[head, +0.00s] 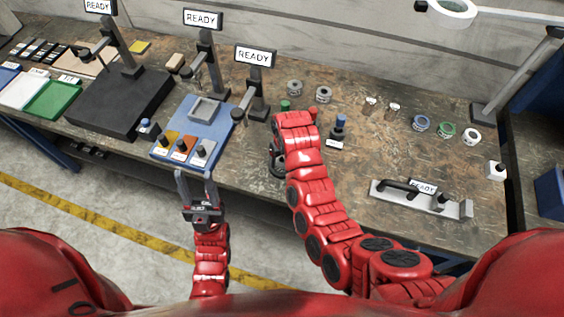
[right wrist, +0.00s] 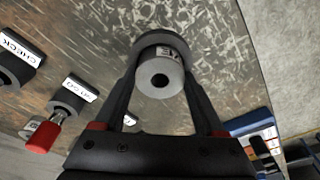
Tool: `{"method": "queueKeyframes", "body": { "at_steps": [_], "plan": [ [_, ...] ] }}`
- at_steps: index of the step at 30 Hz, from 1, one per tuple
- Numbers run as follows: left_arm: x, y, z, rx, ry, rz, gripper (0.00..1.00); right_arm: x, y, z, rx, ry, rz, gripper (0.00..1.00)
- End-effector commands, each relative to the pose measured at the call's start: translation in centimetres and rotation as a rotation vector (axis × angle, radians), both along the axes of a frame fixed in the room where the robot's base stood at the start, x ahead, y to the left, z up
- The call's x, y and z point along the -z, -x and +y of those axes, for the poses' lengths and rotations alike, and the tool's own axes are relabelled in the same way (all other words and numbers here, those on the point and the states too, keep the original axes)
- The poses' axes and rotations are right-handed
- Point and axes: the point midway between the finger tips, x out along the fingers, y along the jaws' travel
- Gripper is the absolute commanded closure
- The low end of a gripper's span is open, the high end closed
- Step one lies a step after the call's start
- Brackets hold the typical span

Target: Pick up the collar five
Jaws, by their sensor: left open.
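The collar five, a grey cylinder (right wrist: 161,77) with a dark centre hole and a partly visible white label ending in "VE", is between the fingers of my right gripper (right wrist: 163,80) in the right wrist view. The fingers lie close on both sides; I cannot tell whether they press on it. In the head view my right gripper (head: 278,162) is at the table's front edge, mostly hidden by my red arm, and the collar cannot be made out. My left gripper (head: 196,180) is open and empty, in front of the blue tray.
The blue tray (head: 218,128) with coloured labelled blocks is left of my right arm. A grey tool with a READY sign (head: 420,200) lies at the front right.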

Motion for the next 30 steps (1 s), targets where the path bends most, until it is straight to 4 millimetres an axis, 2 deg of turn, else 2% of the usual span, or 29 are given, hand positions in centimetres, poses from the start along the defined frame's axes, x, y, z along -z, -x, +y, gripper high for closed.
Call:
{"method": "queueKeyframes", "body": {
  "at_steps": [1,8,23,30],
  "plan": [
    [0.0,0.0,0.0,0.0,0.0,0.0,0.5,0.0,0.0,0.0,0.0,0.0,0.0,0.58],
    [0.0,0.0,0.0,0.0,0.0,0.0,0.5,0.0,0.0,0.0,0.0,0.0,0.0,0.99],
    [0.2,0.0,0.0,0.0,0.0,0.0,0.5,-0.2,-0.1,0.0,0.0,0.0,-0.002,1.0],
    [1.3,0.0,0.0,0.0,0.0,0.0,0.5,-1.4,-0.2,0.1,0.001,-0.002,-0.007,1.0]
  ]
}}
